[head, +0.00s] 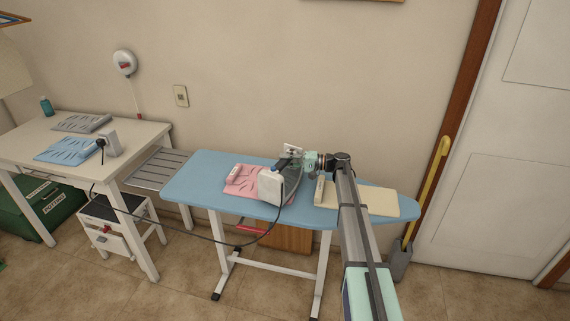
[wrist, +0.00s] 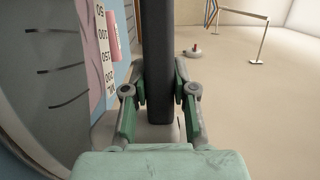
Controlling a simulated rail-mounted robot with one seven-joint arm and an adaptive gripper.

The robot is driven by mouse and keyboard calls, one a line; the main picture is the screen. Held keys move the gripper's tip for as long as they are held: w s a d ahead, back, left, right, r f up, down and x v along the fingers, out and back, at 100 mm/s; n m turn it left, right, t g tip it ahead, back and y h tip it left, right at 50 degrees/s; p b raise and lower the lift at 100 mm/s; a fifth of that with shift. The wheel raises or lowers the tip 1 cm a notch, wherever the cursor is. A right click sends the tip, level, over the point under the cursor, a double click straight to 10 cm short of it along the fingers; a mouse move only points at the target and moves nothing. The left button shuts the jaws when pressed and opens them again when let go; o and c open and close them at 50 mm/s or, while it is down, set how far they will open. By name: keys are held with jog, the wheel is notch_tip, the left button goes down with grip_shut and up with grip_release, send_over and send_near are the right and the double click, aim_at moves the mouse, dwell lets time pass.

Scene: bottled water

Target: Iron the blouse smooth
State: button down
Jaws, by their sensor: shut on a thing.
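A pink blouse (head: 243,180) with dark crease lines lies on the left part of the blue ironing board (head: 200,174). My gripper (head: 304,161) is at the iron's top. In the wrist view, my gripper (wrist: 160,100) is shut on a dark upright bar, which looks like the iron handle (wrist: 156,50). A strip with mL marks (wrist: 104,50) and pink cloth (wrist: 113,36) show left of it. I cannot tell whether the iron touches the blouse.
A black cord (head: 215,241) hangs from the iron area toward a white table (head: 25,150) holding folded blue (head: 67,149) and grey (head: 82,123) clothes. A cream cloth (head: 370,200) lies at the board's right end. A yellow-handled tool (head: 438,180) leans near the door.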

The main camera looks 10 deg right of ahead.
jog(key=shift+w+d+r, duration=0.1)
jog(key=shift+w, duration=0.1)
jog(key=shift+w+d+r+b, duration=0.1)
jog(key=shift+w+d+b, duration=0.25)
jog(key=shift+w, duration=0.65)
jog(key=shift+w+d+b, duration=0.15)
jog(key=shift+w+d, duration=0.4)
jog(key=shift+w, duration=0.45)
jog(key=shift+s, duration=0.15)
jog(key=shift+s+a+b, duration=0.35)
jog(key=shift+s, duration=0.4)
jog(key=shift+s+a+b, duration=0.35)
jog(key=shift+s, duration=0.35)
jog(key=shift+s+a+b, duration=0.3)
jog(key=shift+s+a, duration=0.05)
jog(key=shift+s, duration=0.4)
jog(key=shift+s+a+b, duration=0.3)
jog(key=shift+s+a, duration=0.05)
jog(key=shift+s, duration=0.35)
jog(key=shift+w, duration=0.15)
